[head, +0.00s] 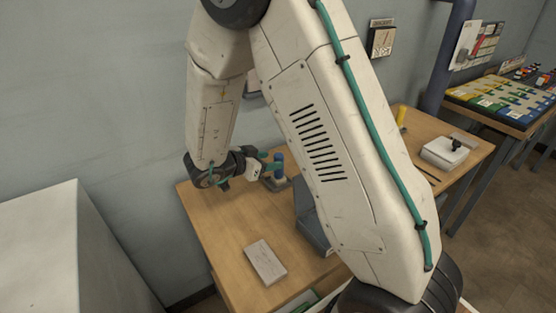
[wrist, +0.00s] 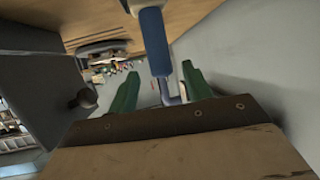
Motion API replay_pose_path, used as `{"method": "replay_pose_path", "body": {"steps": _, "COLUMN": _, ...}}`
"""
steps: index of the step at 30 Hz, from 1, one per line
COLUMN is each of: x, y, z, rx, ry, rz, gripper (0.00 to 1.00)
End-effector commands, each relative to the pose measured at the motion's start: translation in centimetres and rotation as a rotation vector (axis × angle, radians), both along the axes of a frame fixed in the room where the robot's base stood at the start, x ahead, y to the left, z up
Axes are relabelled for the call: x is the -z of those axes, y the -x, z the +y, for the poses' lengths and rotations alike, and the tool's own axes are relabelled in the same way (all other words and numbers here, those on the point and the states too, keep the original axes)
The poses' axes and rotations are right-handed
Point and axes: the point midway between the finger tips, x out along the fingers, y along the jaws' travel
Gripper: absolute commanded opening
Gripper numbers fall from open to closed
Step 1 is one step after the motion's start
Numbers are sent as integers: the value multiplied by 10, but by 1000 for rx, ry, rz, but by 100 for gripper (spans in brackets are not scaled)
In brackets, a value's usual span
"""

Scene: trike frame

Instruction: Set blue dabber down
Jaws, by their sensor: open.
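The blue dabber (head: 278,160) is upright at the back of the wooden table, just right of my gripper (head: 264,168). In the wrist view the blue dabber (wrist: 154,42) is a blue cylinder with a bent metal part at its near end. It lies in line with the gap between the green fingers of my gripper (wrist: 159,71). The fingers are spread, with visible space on both sides of the dabber. Its base is partly hidden in the head view, so I cannot tell exactly what it rests on.
A pale flat block (head: 265,262) lies on the front of the wooden table (head: 222,228). A grey bin-like object (head: 311,222) stands partly behind my arm. A yellow cylinder (head: 401,115) and a white box (head: 445,152) are at the right.

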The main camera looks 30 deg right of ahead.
Motion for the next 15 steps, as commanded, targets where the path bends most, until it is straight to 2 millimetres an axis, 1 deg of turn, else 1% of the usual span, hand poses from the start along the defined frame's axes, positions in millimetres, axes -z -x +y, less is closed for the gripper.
{"method": "replay_pose_path", "body": {"steps": 1, "x": -5, "y": 0, "z": 12, "rx": -5, "ry": 1, "rz": -3, "gripper": 50}}
{"method": "replay_pose_path", "body": {"steps": 6, "x": -16, "y": 5, "z": 38, "rx": -3, "ry": 2, "rz": -3, "gripper": 50}}
{"method": "replay_pose_path", "body": {"steps": 11, "x": -22, "y": 6, "z": 50, "rx": -6, "ry": -3, "rz": -5, "gripper": 50}}
{"method": "replay_pose_path", "body": {"steps": 13, "x": -26, "y": 0, "z": 52, "rx": -34, "ry": -29, "rz": -29, "gripper": 50}}
{"method": "replay_pose_path", "body": {"steps": 14, "x": -30, "y": -5, "z": 53, "rx": -59, "ry": -48, "rz": -47, "gripper": 50}}
{"method": "replay_pose_path", "body": {"steps": 15, "x": -36, "y": -14, "z": 54, "rx": -105, "ry": -86, "rz": -79, "gripper": 50}}
